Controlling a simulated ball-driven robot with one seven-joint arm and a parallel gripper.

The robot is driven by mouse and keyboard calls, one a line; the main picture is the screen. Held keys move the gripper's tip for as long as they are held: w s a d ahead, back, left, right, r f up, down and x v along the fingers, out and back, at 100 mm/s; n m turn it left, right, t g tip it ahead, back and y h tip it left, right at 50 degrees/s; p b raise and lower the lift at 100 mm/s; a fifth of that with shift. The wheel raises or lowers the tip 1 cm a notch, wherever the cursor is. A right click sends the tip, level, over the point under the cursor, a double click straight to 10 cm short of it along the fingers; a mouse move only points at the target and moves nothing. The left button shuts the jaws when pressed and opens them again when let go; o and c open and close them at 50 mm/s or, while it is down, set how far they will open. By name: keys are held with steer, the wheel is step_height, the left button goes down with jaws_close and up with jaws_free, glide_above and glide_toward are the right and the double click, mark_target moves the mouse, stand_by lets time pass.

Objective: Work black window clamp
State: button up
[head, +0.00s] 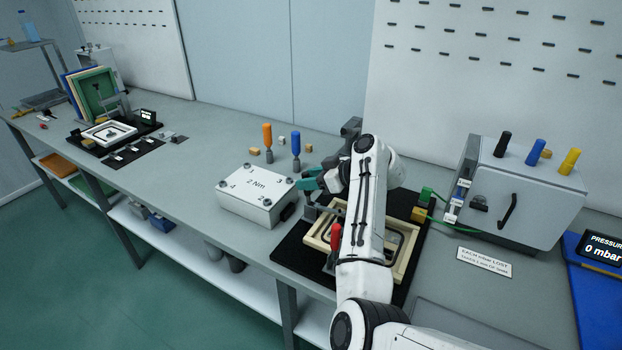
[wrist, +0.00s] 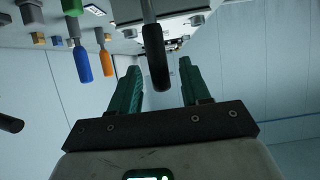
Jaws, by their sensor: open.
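A black clamp handle (wrist: 153,58) on a grey lever shows in the wrist view, in line with the gap between my green fingers; I cannot tell how deep between them it is. My gripper (wrist: 159,66) is open, with no finger seen pressing on the handle. In the head view my gripper (head: 307,181) hangs above the left edge of the window fixture, beside the white box. The pale window frame (head: 318,238) lies on a black base (head: 291,255). A red handle (head: 337,246) stands at its front side. My arm hides much of the frame, and the black handle is hard to make out there.
The white 2 Nm box (head: 257,197) stands close left of the fixture. Orange (head: 267,137) and blue (head: 296,145) handled tools stand behind it. A grey cabinet (head: 530,185) is at the right, beside a pressure display (head: 600,250) reading 0 mbar. The bench left of the box is mostly clear.

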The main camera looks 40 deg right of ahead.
steer(key=v, duration=1)
steer(key=shift+s+r+b, duration=0.2)
steer(key=shift+s+b, duration=0.15)
steer(key=shift+d, duration=0.1)
